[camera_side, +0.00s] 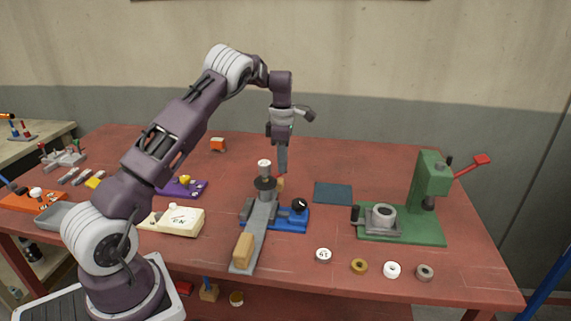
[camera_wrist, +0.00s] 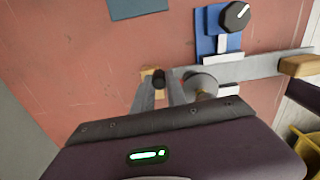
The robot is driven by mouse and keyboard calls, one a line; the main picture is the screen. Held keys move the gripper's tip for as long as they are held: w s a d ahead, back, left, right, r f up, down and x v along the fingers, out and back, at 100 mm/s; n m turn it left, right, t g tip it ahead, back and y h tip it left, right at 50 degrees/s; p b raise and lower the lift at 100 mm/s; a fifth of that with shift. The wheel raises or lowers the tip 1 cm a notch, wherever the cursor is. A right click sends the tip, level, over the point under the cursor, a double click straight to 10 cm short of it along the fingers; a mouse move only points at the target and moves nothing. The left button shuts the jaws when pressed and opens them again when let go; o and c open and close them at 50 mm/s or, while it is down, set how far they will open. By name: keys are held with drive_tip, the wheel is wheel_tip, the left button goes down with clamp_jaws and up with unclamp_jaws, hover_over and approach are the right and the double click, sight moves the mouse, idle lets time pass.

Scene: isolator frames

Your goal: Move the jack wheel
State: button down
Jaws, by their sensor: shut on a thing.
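The black knob-like wheel (camera_side: 299,206), likely the jack wheel, has a white mark and sits on a blue base (camera_side: 292,222). It also shows at the top of the wrist view (camera_wrist: 235,15). A long grey beam (camera_side: 262,220) with wooden blocks at its ends runs beside it. My gripper (camera_side: 282,170) points down over the beam's far end, apart from the wheel. Whether the peg is attached to anything is hidden.
A dark post with a white top (camera_side: 264,166) stands on the beam close to my gripper. A green press (camera_side: 430,195) stands right. A dark mat (camera_side: 333,193) lies between. Several small rings line the front edge. A cream box (camera_side: 175,220) stands left. The table's back is mostly clear.

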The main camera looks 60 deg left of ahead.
drive_tip(key=shift+s+a+n, duration=0.15)
drive_tip(key=shift+a+n, duration=0.2)
drive_tip(key=shift+n, duration=0.05)
drive_tip(key=shift+s, duration=0.1)
drive_tip(key=c, duration=1.3)
unclamp_jaws()
drive_tip(key=shift+c, duration=0.2)
wheel_tip(320, 180, up, 7)
